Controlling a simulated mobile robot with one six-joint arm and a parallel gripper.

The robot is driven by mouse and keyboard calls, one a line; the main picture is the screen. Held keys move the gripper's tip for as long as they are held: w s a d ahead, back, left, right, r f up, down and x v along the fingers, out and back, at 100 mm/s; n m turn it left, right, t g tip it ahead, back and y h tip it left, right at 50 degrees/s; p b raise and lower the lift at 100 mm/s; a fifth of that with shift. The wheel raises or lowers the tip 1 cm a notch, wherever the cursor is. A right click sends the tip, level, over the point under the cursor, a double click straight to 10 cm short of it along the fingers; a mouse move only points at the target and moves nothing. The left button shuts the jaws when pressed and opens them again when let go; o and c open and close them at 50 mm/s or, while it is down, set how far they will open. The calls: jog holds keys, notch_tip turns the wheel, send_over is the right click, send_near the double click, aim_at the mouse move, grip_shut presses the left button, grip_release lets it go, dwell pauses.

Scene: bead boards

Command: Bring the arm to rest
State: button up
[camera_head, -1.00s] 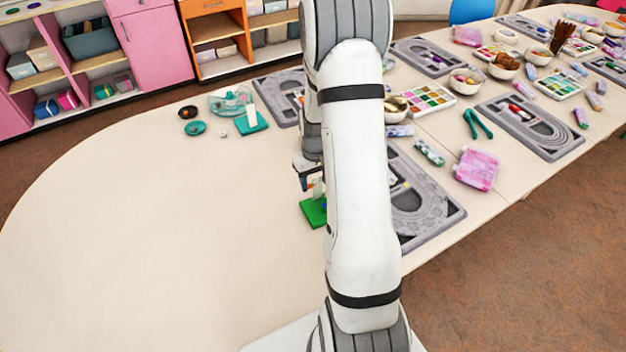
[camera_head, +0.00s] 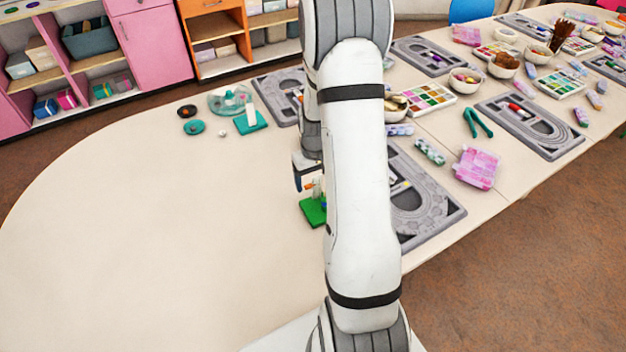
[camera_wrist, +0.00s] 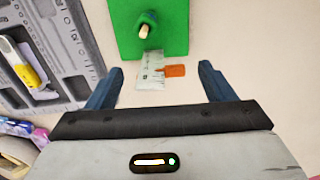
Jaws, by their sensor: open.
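My gripper (camera_wrist: 162,70) is open in the wrist view, its two blue fingers apart with nothing held between them. A green board (camera_wrist: 176,40) lies ahead of the fingertips, bearing a peg (camera_wrist: 144,32) with a dark green-blue bead around it. A pale printed strip (camera_wrist: 151,72) and an orange piece (camera_wrist: 174,71) show between the fingers; I cannot tell how they join the board. In the head view my gripper (camera_head: 304,180) is mostly hidden behind my white arm, just above the green board (camera_head: 313,212), which is also partly covered.
Grey trays (camera_head: 429,208) lie right of my arm, with a pink box (camera_head: 476,167) and green tweezers (camera_head: 477,122) beyond. A teal board (camera_head: 250,122), a clear dish (camera_head: 229,101) and small round lids (camera_head: 194,127) stand at the back. The table's left side is clear.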

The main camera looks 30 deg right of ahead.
jog(key=s+a+r+t, duration=0.1)
jog(key=s+a+r, duration=0.3)
jog(key=r, duration=0.5)
jog(key=s+a+r, duration=0.3)
jog(key=a+r, duration=0.2)
jog(key=r, duration=0.5)
jog(key=s+a+r+t, duration=0.1)
jog(key=s+a+r, duration=0.1)
jog(key=s, duration=0.4)
jog(key=s+a+r+t, duration=0.1)
jog(key=s+a+r, duration=0.1)
jog(key=s+a, duration=0.2)
jog(key=shift+s+a+r+b, duration=0.15)
jog(key=shift+s+r+b, duration=0.2)
jog(key=shift+s, duration=0.65)
